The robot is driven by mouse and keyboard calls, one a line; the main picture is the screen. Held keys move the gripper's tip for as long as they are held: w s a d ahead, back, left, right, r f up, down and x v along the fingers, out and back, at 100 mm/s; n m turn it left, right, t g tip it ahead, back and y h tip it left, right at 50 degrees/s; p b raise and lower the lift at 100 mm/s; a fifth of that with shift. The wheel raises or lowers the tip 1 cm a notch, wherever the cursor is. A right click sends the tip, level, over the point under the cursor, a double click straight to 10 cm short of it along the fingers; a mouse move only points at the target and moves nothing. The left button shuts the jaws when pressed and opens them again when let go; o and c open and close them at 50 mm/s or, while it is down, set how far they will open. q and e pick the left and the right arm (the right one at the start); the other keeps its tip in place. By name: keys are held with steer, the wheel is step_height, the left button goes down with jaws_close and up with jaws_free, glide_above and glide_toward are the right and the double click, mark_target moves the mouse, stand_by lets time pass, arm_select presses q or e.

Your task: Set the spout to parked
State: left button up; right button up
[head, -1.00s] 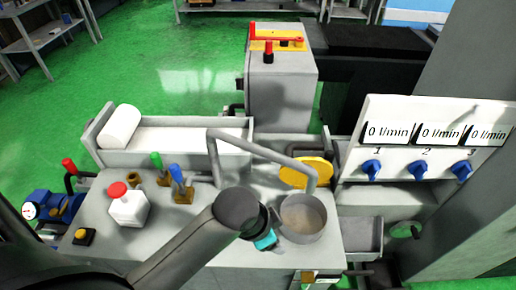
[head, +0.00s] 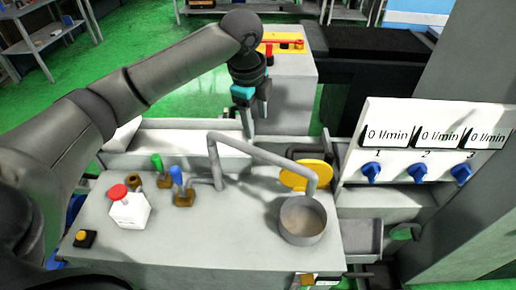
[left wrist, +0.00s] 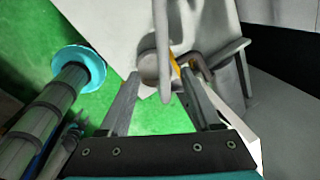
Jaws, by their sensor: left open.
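The spout (head: 262,152) is a grey bent pipe. It rises from the top of the grey cabinet and runs right, with its end turned down over a round grey bowl (head: 303,219). My left gripper (head: 257,122) is open and empty, pointing down above and behind the spout's horizontal run. In the left wrist view, the spout (left wrist: 162,45) shows as a grey bar between the two open fingers (left wrist: 160,75), touching neither as far as I can see. The bowl lies partly hidden behind it there.
A blue-tipped lever (head: 178,178), a green-tipped lever (head: 157,163) and a white box with a red button (head: 128,208) stand left of the spout. A yellow disc (head: 306,174) is behind the bowl. A panel with blue knobs (head: 418,169) stands at the right.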

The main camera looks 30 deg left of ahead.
mark_target(258, 150)
arm_select(q)
steer(key=w+f, duration=0.1)
steer(key=f, duration=0.3)
steer(key=w+f+b, duration=0.1)
steer(key=f, duration=0.4)
steer(key=w+a+f, duration=0.1)
steer(key=f, duration=0.3)
steer(key=shift+w+f+b, duration=0.2)
steer(key=shift+f+b, duration=0.05)
steer(key=shift+b, duration=0.05)
steer(key=shift+a, duration=0.1)
jaws_close()
stand_by(1.0)
